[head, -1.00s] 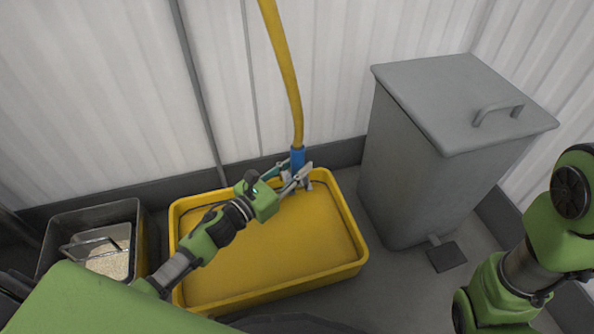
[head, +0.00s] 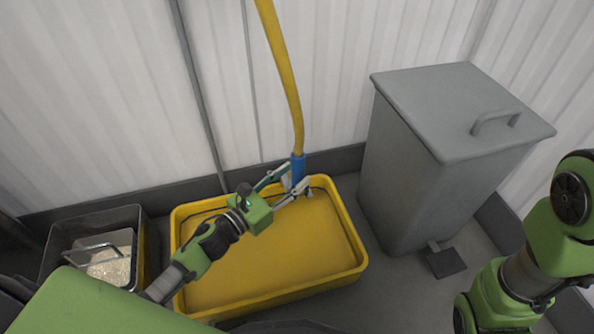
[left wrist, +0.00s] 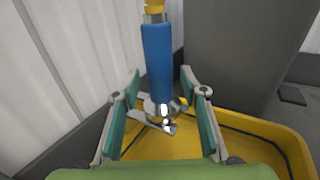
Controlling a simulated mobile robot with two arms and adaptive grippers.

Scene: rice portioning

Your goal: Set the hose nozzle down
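The hose nozzle (head: 298,169) has a blue grip and a metal end. It hangs upright on the yellow hose (head: 284,75), over the back of the yellow tray (head: 365,265). In the left wrist view the blue grip (left wrist: 157,62) stands between my fingers with a gap on both sides. My left gripper (head: 290,184) is open around the nozzle; its fingers also show in the left wrist view (left wrist: 162,100). I cannot tell whether the metal end touches the tray floor. My right arm shows at the right, but its gripper is out of view.
A grey pedal bin (head: 410,165) stands right of the tray. A dark container (head: 62,232) at the left holds a smaller metal container of rice (head: 108,268). A pale corrugated wall (head: 340,60) closes off the back. The tray is otherwise empty.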

